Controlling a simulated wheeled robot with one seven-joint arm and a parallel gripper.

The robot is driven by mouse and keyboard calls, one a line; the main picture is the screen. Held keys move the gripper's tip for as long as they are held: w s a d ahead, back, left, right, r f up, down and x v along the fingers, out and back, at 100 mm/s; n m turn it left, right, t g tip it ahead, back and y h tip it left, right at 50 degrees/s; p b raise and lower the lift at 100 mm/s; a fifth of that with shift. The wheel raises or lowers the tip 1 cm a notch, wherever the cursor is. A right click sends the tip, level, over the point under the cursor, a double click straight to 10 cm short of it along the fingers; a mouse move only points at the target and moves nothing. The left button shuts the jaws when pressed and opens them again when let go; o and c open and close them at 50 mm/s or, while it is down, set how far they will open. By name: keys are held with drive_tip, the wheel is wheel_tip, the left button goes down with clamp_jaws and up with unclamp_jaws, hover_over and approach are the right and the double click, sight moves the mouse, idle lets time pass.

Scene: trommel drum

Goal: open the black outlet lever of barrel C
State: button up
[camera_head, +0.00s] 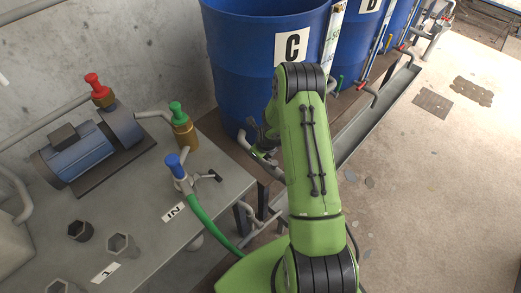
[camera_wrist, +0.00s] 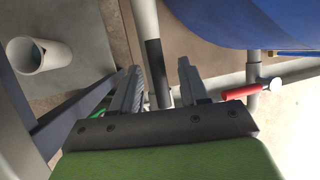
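Barrel C (camera_head: 240,70) is a large blue drum with a white "C" label at the top middle of the head view. Its blue side also shows at the upper right of the wrist view (camera_wrist: 275,18). The black outlet lever (camera_wrist: 158,75) is a black sleeve on the end of a grey bar. In the wrist view it lies between the fingertips of my gripper (camera_wrist: 160,72), with a gap on each side. My gripper is open; I cannot tell how deep the lever sits between the fingers. In the head view my green arm hides the lever and most of the gripper.
A red-handled lever (camera_wrist: 240,92) sits right of my gripper, by grey pipes. A white open pipe or cup (camera_wrist: 40,55) is at left. A grey table (camera_head: 150,205) with a blue-handled valve (camera_head: 174,165) and green hose (camera_head: 212,225) stands left of my arm. Floor at right is open.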

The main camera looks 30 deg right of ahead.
drive_tip(key=p+v, duration=0.3)
drive_tip(key=v, duration=1.2)
drive_tip(key=shift+s+r+p, duration=0.2)
drive_tip(key=shift+r+p, duration=0.15)
drive_tip(key=shift+p, duration=0.05)
drive_tip(key=s+a+r+n+p, duration=0.1)
drive_tip(key=s+a+r+n, duration=0.25)
drive_tip(key=r+n, duration=0.55)
drive_tip(key=s+a+r+n+p, duration=0.2)
drive_tip(key=s+a+r+n, duration=0.15)
drive_tip(key=r+n, duration=0.55)
drive_tip(key=s+a+r+n, duration=0.2)
drive_tip(key=s+r+n, duration=0.3)
drive_tip(key=s+n, duration=0.2)
drive_tip(key=s+a+r+n+p, duration=0.1)
drive_tip(key=s+a+r+n, duration=0.1)
drive_tip(key=s+r+n, duration=0.4)
drive_tip(key=shift+s+a+r+n+t+y+p, duration=0.3)
drive_tip(key=shift+s+a+n, duration=0.15)
drive_tip(key=shift+s, duration=0.5)
